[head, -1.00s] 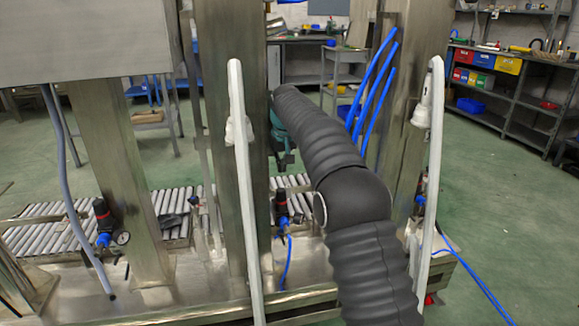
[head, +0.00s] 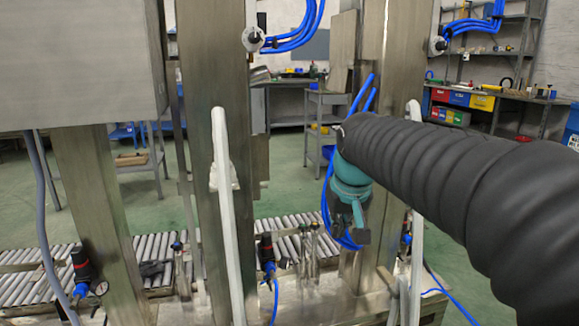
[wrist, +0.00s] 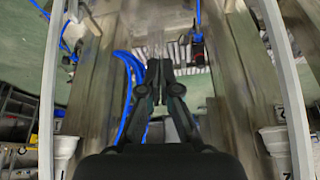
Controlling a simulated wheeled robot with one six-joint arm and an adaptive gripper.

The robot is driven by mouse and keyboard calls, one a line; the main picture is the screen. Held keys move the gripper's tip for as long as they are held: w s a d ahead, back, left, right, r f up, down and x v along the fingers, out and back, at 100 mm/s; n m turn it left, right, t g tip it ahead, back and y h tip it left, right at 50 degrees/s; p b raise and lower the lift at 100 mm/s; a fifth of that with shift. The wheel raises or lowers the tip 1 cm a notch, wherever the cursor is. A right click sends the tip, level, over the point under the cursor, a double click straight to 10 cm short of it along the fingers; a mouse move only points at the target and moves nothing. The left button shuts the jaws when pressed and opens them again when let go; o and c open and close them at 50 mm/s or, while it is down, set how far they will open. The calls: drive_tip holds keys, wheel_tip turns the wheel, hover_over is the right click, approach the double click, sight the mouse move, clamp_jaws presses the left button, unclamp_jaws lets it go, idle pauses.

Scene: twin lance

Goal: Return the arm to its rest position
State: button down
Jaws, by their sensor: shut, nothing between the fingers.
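My arm, in a black ribbed sleeve, reaches in from the right edge of the head view. My gripper (head: 352,238) hangs below its teal wrist in front of the right steel column (head: 376,75). In the wrist view my gripper (wrist: 159,68) points away from the camera, its dark fingers together with nothing seen between them. In the head view the fingertips are small and partly hidden against blue hoses.
Two white lances (head: 226,200) stand upright, the right one (head: 416,250) partly behind my arm. Blue hoses (head: 330,200) run close beside my gripper. A roller conveyor (head: 130,250) lies low behind. Shelving with coloured bins (head: 460,98) stands at the back right. Green floor is open beyond.

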drive_tip(key=s+d+f, duration=0.2)
drive_tip(key=s+f, duration=0.1)
drive_tip(key=s, duration=0.4)
drive_tip(key=s+d+f+m, duration=0.1)
drive_tip(key=s+f, duration=0.3)
drive_tip(key=s, duration=0.4)
drive_tip(key=s+d+f, duration=0.3)
drive_tip(key=s+f, duration=0.1)
drive_tip(key=s, duration=0.3)
drive_tip(key=shift+s+t+h, duration=0.25)
drive_tip(key=shift+t+h, duration=0.05)
drive_tip(key=shift+t, duration=0.1)
